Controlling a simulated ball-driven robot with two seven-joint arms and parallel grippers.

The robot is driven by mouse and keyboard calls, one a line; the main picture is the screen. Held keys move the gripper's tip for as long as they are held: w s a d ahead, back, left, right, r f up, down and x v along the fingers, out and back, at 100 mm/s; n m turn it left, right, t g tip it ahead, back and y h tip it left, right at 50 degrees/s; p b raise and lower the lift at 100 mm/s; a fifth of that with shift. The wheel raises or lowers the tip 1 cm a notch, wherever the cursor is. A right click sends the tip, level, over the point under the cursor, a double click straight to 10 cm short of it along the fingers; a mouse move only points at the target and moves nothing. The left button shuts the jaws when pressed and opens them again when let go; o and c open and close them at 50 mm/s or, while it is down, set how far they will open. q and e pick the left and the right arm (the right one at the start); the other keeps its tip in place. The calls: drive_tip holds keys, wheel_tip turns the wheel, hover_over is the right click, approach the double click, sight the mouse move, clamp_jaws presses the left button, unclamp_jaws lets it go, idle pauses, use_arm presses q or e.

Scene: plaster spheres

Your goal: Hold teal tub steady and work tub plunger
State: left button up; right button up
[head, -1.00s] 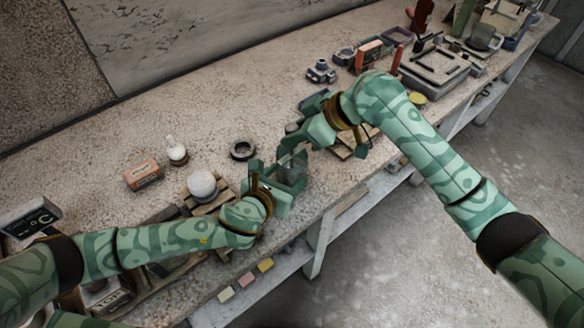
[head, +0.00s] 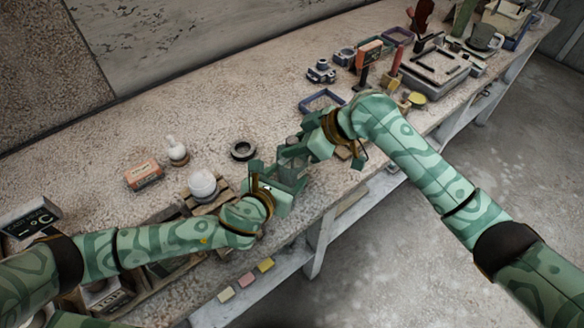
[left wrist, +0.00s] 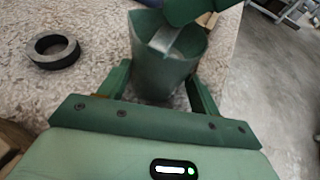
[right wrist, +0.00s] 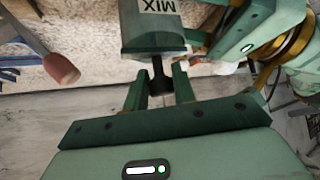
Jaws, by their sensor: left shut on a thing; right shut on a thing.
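The teal tub (left wrist: 163,68) stands between the fingers of my left gripper (left wrist: 163,90), which is shut on it. In the head view, the tub (head: 292,172) is above the bench's near edge, partly hidden by both grippers. In the right wrist view, the tub (right wrist: 150,33) carries a white MIX label, seen upside down. The dark plunger (right wrist: 158,76) sticks out of the tub toward my right gripper (right wrist: 161,88), which is shut on it. In the head view, the plunger is hard to make out among the fingers.
A dark ring (head: 243,150) lies on the bench behind the tub. A white sphere (head: 202,184) sits on a wooden stand to the left. Open bench lies behind.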

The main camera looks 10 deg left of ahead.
drive_tip(key=shift+r, duration=2.25)
drive_tip(key=shift+f, duration=0.1)
drive_tip(key=shift+f, duration=2.2)
drive_tip(key=shift+r, duration=2.3)
drive_tip(key=shift+f, duration=0.1)
